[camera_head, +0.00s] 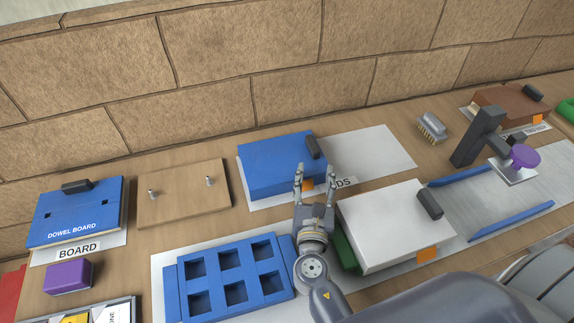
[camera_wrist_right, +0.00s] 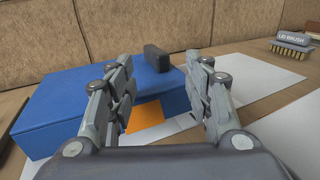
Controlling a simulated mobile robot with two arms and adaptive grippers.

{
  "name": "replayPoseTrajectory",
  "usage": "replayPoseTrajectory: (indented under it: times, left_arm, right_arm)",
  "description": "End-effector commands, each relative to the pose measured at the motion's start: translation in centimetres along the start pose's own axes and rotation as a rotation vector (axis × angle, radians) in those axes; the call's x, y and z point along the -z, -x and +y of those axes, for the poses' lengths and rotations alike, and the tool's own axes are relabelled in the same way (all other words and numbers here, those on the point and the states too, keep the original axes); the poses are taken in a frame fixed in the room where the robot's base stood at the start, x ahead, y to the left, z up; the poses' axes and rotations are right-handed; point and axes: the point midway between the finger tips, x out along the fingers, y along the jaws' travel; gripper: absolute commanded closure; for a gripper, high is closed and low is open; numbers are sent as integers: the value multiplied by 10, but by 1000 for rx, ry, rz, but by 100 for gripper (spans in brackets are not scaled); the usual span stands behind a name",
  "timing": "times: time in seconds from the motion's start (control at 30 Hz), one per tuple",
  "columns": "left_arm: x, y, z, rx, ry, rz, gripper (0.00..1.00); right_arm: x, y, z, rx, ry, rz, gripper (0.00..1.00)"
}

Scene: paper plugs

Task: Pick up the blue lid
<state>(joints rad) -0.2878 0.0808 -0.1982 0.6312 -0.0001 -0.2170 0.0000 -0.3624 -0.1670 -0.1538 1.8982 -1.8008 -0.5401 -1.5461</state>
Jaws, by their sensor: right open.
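The blue lid (camera_head: 270,165) is a blue block with a black handle (camera_head: 313,147) near its right edge. It lies on a white mat at the middle of the table. My right gripper (camera_head: 315,174) is open and empty, with its fingers pointing toward the handle from the near side. In the right wrist view the blue lid (camera_wrist_right: 60,110) is ahead and to the left. An orange tag (camera_wrist_right: 146,117) shows between the fingers. My left gripper is out of view.
A white lid (camera_head: 390,220) with a black handle sits close to the right of my gripper. A blue tray (camera_head: 236,272) with several square holes lies at the near left. A wooden board (camera_head: 183,200) with two pegs and a brush (camera_head: 432,127) lie farther off.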

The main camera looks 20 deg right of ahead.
Motion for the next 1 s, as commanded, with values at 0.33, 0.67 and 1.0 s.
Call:
replayPoseTrajectory:
  times: [0.33,0.67,1.0]
  left_arm:
    - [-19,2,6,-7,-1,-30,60]
    - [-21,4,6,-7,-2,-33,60]
    - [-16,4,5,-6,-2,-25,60]
  right_arm:
    - [1,-32,0,1,-1,-2,53]
    - [3,-73,0,0,1,-1,53]
    - [3,-75,0,0,1,0,69]
